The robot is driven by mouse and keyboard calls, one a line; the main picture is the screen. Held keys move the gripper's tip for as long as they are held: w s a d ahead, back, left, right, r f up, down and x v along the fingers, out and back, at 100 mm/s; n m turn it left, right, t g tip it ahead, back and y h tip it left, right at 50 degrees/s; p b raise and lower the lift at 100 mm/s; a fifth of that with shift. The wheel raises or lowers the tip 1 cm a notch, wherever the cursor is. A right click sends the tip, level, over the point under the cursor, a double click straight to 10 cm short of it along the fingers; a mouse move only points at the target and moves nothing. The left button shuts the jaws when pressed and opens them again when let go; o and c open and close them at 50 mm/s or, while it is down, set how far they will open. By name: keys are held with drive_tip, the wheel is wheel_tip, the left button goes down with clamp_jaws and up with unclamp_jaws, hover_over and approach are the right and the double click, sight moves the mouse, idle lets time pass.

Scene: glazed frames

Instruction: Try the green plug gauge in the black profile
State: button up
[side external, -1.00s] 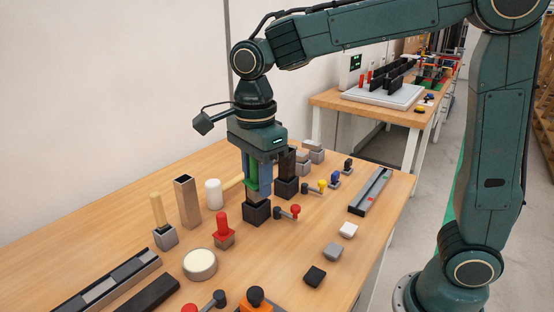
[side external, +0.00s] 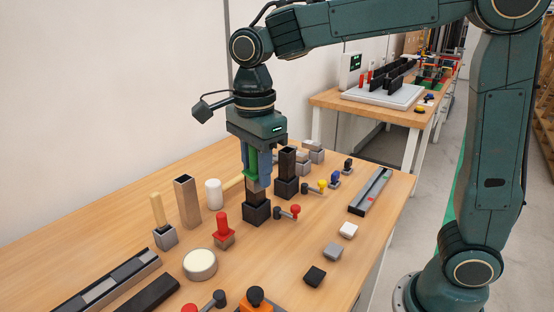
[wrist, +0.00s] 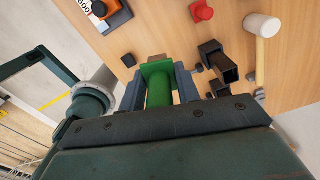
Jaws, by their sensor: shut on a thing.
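The green plug gauge (side external: 252,162) has a green handle and a grey-brown lower end. The black profile (side external: 287,164) stands upright in another black block (side external: 286,189), just right of and behind the gripper. In the wrist view the gauge (wrist: 159,84) sits between the fingers, and the black profile's open end (wrist: 224,70) shows to its right.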

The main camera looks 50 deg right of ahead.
drive_tip(key=w+d+n, duration=0.1)
drive_tip(key=w+d, duration=0.2)
drive_tip(key=d, duration=0.5)
drive_tip(key=w+d+r+n, duration=0.1)
drive_tip(key=w+d, duration=0.3)
drive_tip(key=d, duration=0.5)
drive_tip(key=w+d+n, duration=0.1)
drive_tip(key=w+d, duration=0.2)
drive_tip(key=d, duration=0.5)
drive_tip(key=shift+w+d+r, duration=0.25)
drive_tip(key=shift+d, duration=0.1)
drive_tip(key=shift+f, duration=0.15)
drive_tip(key=shift+f, duration=2.85)
drive_tip(key=shift+f, duration=2.15)
drive_tip(key=shift+r, duration=0.25)
